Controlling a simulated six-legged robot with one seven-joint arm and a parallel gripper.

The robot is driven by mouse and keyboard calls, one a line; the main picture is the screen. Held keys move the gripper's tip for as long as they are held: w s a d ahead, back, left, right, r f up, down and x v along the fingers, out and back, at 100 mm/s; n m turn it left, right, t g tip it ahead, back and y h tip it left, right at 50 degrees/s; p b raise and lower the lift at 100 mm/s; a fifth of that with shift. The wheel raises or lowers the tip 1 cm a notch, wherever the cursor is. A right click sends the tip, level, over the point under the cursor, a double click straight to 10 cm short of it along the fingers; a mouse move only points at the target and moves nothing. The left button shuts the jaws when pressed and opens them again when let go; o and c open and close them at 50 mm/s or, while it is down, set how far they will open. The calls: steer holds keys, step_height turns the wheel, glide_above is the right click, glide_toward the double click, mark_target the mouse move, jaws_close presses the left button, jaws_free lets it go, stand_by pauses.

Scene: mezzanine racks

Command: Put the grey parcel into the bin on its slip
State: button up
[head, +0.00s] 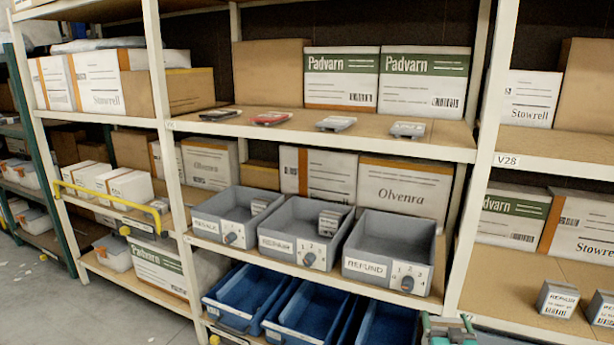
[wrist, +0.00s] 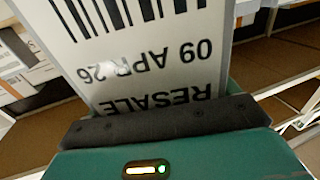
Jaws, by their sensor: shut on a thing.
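My gripper (wrist: 165,122) is shut on the grey parcel (wrist: 75,52), whose slip reads RESALE, 09 APR 26, upside down in the wrist view below a barcode. The parcel's far end is out of frame. In the head view, three grey bins stand on the middle shelf. The left bin (head: 207,226) has a label that appears to read RESALE and holds a small grey parcel. The middle bin (head: 287,253), labelled REPAIR, holds another grey parcel. The right bin (head: 375,280), labelled REFUND, looks empty. Only a green part of my arm shows at the bottom edge.
Two grey parcels (head: 557,299) stand on the right-hand shelf; the nearer slip appears to read REPAIR. Blue bins (head: 243,297) sit below the grey ones. Cartons (head: 404,186) stand behind the bins. White rack posts (head: 480,160) flank the bay; a yellow bar (head: 110,200) is left.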

steer(key=a+f+n+y, duration=0.1)
steer(key=a+f, duration=0.3)
steer(key=a, duration=0.5)
steer(key=s+a+f+n+y, duration=0.1)
steer(key=a+f, duration=0.3)
steer(key=a, duration=0.5)
steer(key=s+a+f+n+y, duration=0.1)
steer(key=a+f+y, duration=0.2)
steer(key=a, duration=0.7)
steer(key=shift+s+f, duration=0.25)
steer(key=shift+f, duration=0.35)
